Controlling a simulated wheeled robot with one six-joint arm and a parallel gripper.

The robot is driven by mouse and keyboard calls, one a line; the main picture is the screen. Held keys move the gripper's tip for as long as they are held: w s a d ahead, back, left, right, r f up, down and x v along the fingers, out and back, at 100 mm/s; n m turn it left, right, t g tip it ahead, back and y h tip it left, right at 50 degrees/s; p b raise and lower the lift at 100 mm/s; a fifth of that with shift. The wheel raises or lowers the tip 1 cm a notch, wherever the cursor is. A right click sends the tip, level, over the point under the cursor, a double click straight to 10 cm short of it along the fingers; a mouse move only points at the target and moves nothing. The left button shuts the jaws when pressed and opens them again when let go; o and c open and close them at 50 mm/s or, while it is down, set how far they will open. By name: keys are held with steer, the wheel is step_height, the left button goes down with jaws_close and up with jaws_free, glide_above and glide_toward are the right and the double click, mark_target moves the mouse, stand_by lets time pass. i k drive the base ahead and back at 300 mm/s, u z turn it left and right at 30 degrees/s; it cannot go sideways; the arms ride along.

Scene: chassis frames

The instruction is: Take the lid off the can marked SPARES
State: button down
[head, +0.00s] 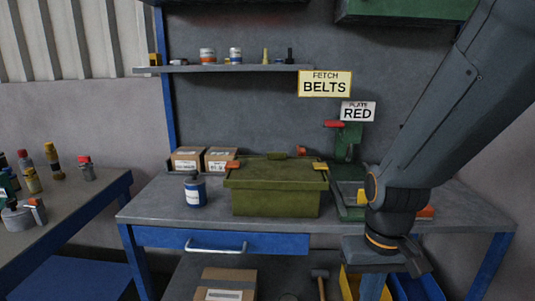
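A blue can (195,192) with a pale label stands upright on the grey workbench, left of the green box. The label is too small to read, so I cannot tell if it says SPARES. Its dark top (194,180) looks like a lid sitting on it, with a small brownish knob.
Two cartons (187,159) stand behind the can. A wall shelf (235,68) holds small tins and bottles. A side table (50,222) at left holds bottles. Bench space left of the can is clear.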

mark_target(195, 179)
steer(key=u, duration=0.45)
steer(key=k, duration=0.6)
steer(key=u, duration=1.15)
steer(key=i, duration=1.3)
steer(key=z, duration=0.95)
steer(key=i, duration=0.55)
steer(key=z, duration=0.65)
